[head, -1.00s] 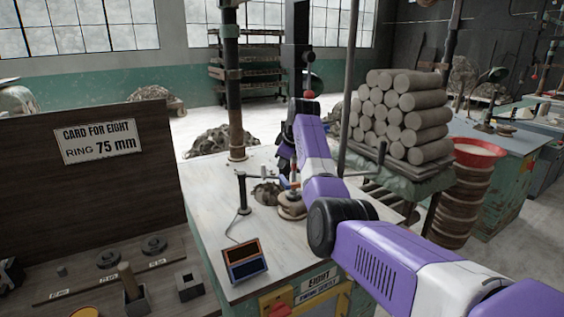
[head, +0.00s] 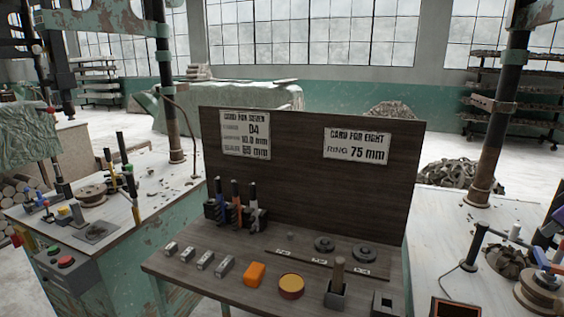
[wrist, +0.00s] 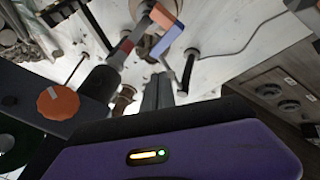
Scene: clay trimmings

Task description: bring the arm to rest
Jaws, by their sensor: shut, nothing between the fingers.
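My gripper (wrist: 157,92) shows in the wrist view as two dark fingers close together, with nothing held. It points towards the pale top of a workbench (wrist: 235,65), seen at a slant. My own purple wrist housing fills the bottom of that view, with a small lit indicator. In the head view the gripper is out of sight; only a bit of my purple arm shows at the right edge.
Benches with posts stand left and right. A thin upright stand (head: 474,245) is on the right bench.

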